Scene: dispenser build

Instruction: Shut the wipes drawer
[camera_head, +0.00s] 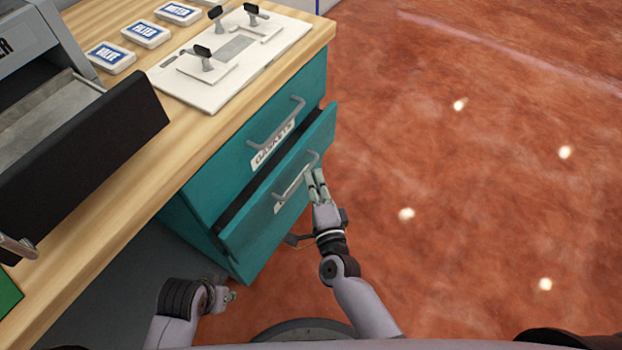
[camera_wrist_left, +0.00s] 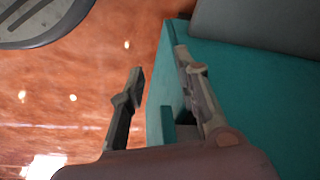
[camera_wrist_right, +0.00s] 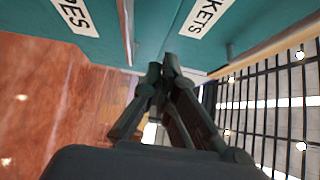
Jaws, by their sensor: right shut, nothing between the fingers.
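The wipes drawer (camera_head: 262,222) is the lower teal drawer, standing partly open with a dark gap behind its front. Its bar handle (camera_head: 300,176) and white label (camera_head: 287,193) show, the label partly covered. The label's end, "PES", also shows in the right wrist view (camera_wrist_right: 75,14). My right gripper (camera_head: 316,174) is shut and empty, at the drawer front by the right end of the handle; I cannot tell whether it touches. My left gripper (camera_head: 230,297) is low in front of the cabinet; its fingers (camera_wrist_left: 163,72) are apart beside a teal surface (camera_wrist_left: 255,95).
The gaskets drawer (camera_head: 255,145) above looks shut. The wooden worktop (camera_head: 180,130) carries a white panel with black-topped levers (camera_head: 222,95), several labelled boxes (camera_head: 146,35) and a grey and black machine (camera_head: 80,150). The reddish floor (camera_head: 480,200) to the right is clear.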

